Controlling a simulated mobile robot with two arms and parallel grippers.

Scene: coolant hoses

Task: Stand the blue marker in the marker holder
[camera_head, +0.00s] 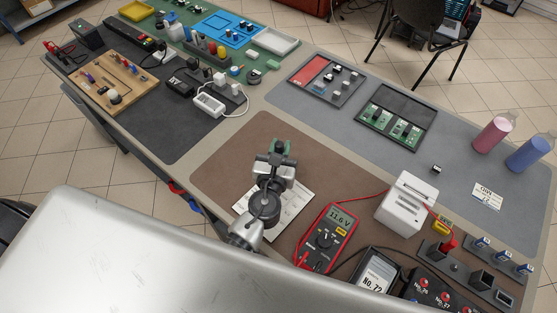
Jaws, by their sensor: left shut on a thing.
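My left gripper (279,152) is over the brown mat, above a white printed sheet. It is shut on a small dark green thing, mostly hidden by the fingers; I cannot tell what it is. I cannot make out a blue marker for certain. A grey rack (207,50) with upright red and yellow pieces stands at the back left; I cannot tell if it is the marker holder. My right gripper is not in view.
A red multimeter (326,238), a white printer-like box (407,204) and a dark panel with connectors (440,292) stand at the right front. Pink (494,134) and blue (529,153) bottles stand at the far right. A wooden board (114,84) lies at left. The brown mat's left part is clear.

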